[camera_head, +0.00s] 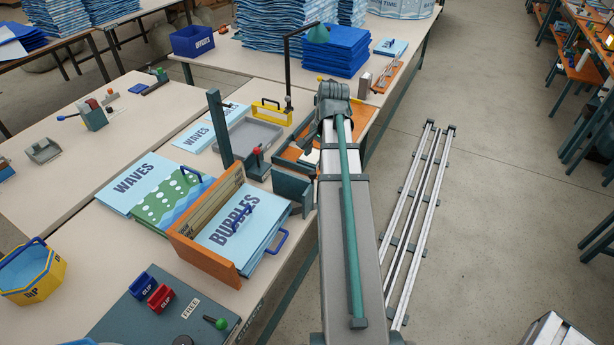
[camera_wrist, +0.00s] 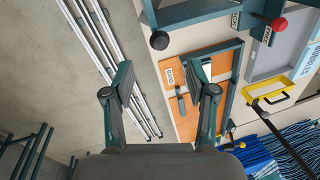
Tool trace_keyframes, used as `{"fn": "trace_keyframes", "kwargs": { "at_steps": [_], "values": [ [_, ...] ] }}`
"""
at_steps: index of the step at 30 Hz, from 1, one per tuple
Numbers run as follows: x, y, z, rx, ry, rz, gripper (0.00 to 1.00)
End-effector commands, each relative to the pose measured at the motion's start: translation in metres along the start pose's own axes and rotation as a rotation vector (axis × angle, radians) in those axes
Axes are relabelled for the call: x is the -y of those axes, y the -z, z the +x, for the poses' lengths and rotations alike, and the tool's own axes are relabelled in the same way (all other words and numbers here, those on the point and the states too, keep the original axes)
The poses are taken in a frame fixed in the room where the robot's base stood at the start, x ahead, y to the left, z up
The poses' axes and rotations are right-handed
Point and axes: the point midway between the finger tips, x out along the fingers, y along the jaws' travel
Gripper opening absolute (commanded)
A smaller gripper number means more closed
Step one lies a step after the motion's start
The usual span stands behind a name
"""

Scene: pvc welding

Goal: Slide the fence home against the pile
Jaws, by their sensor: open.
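The pile of blue "BUBBLES" sheets (camera_head: 245,222) lies in an orange-walled jig (camera_head: 205,256) on the near table in the head view. A dark teal upright plate (camera_head: 292,190), which looks like the fence, stands just beyond the pile's far right corner, apparently apart from it. In the wrist view a teal bar (camera_wrist: 195,14) with a black knob (camera_wrist: 160,40) crosses the top; I cannot tell if it is the same part. My gripper (camera_wrist: 158,75) is open and empty, with its fingers spread above the floor and table edge. My arm hides its fingers in the head view.
A red-knobbed clamp (camera_head: 257,160) stands behind the jig, beside a tall teal post (camera_head: 220,130). Long metal rails (camera_head: 416,220) lie on the floor at right.

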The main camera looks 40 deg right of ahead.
Motion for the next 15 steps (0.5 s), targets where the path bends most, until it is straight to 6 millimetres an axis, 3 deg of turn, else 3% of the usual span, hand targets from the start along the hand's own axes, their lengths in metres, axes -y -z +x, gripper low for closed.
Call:
{"fn": "trace_keyframes", "kwargs": {
  "at_steps": [15],
  "values": [
    [0.0,-0.001,0.068,0.003,-0.002,-0.001,0.57]
  ]
}}
